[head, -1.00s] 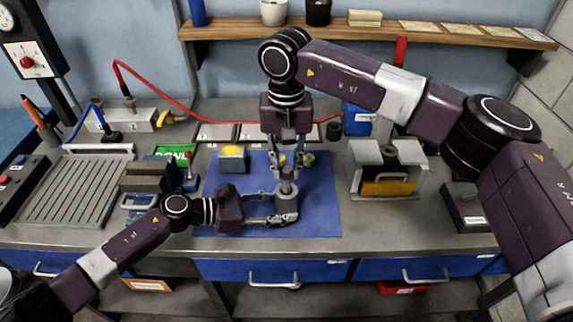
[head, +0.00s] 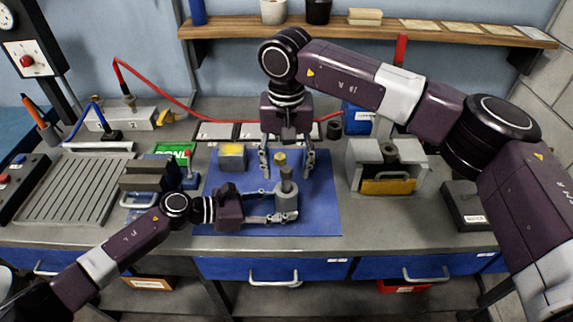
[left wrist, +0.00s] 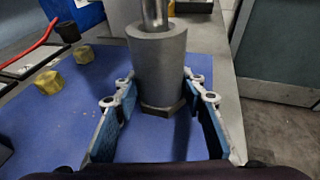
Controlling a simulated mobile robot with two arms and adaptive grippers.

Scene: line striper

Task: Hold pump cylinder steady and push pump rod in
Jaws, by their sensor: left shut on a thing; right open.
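The grey pump cylinder (head: 287,204) stands upright on the blue mat (head: 322,220); it also shows in the left wrist view (left wrist: 160,72). The pump rod (head: 286,178) sticks up out of its top, and its lower part shows shiny in the left wrist view (left wrist: 154,12). My left gripper (head: 283,206) is shut on the cylinder from the left, one finger on each side, low down. My right gripper (head: 287,164) points down, open and empty, fingers spread wide, over the mat at the rod's upper end. Whether it touches the rod cannot be told.
A small brass piece (head: 280,157) lies behind the cylinder and a yellow-topped block (head: 233,156) at the mat's back left. A grey stand with a yellow part (head: 388,187) is right of the mat. A dark vise-like block (head: 148,175) is left. The mat's front right is clear.

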